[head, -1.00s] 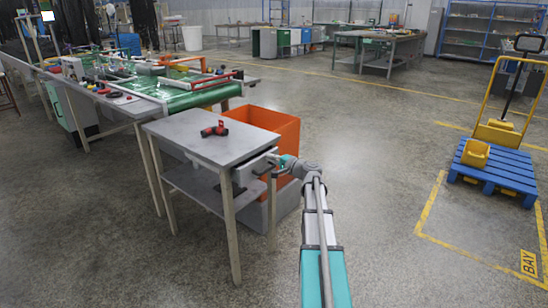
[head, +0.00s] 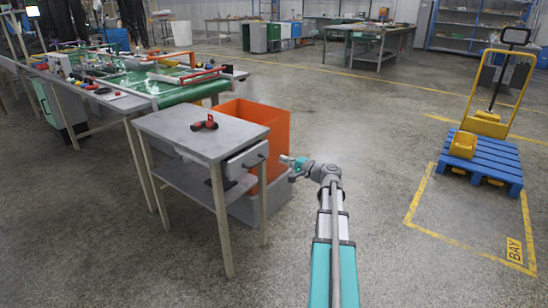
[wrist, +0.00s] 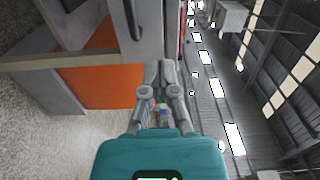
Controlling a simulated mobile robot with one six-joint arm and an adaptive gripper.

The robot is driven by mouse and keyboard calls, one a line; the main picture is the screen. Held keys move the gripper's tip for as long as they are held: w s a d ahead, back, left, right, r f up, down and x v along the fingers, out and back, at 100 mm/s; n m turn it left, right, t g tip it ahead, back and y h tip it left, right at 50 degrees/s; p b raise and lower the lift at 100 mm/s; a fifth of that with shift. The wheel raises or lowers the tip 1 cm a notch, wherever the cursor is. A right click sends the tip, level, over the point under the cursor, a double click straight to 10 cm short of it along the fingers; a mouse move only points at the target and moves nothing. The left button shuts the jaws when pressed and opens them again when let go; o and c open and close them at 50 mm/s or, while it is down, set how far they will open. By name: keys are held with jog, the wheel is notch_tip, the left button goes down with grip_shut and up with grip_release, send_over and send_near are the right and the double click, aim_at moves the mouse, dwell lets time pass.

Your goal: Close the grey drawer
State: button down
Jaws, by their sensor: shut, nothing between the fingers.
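The grey drawer (head: 246,159) sits under the top of the grey table (head: 165,128). Its front looks about flush with the table's side, and its dark handle (head: 262,157) faces my arm. In the wrist view the grey drawer front (wrist: 150,35) and the dark handle (wrist: 133,18) show at the top. My gripper (head: 284,159) is shut and empty, to the right of the handle and apart from it in the head view. Its fingers (wrist: 165,70) point at the drawer front in the wrist view; any small gap there is hard to judge.
An orange bin (head: 275,125) stands behind the table, close to my gripper. A red tool (head: 205,124) lies on the tabletop. A green conveyor (head: 180,88) stands behind left. Floor to the right is clear up to the blue pallet (head: 485,160).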

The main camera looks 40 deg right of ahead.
aim_at(259, 163)
jog(key=shift+v, duration=1.3)
jog(key=c, duration=1.1)
grip_release()
jog(key=shift+a, duration=0.1)
jog(key=o, duration=0.5)
jog(key=shift+s+a+g+p, duration=0.25)
jog(key=shift+a+g+p, duration=0.15)
jog(key=shift+a+p, duration=0.3)
jog(key=shift+c, duration=0.2)
jog(key=shift+s+a+f+g+h+p, duration=0.3)
jog(key=shift+s+a+f+g+p, duration=0.2)
jog(key=shift+a+g+p, duration=0.15)
jog(key=shift+w, duration=0.2)
jog(key=b+x, duration=0.2)
jog(key=x, duration=1.1)
jog(key=shift+w+f+b, duration=0.1)
jog(key=shift+w+b, duration=0.15)
jog(key=shift+b, duration=0.1)
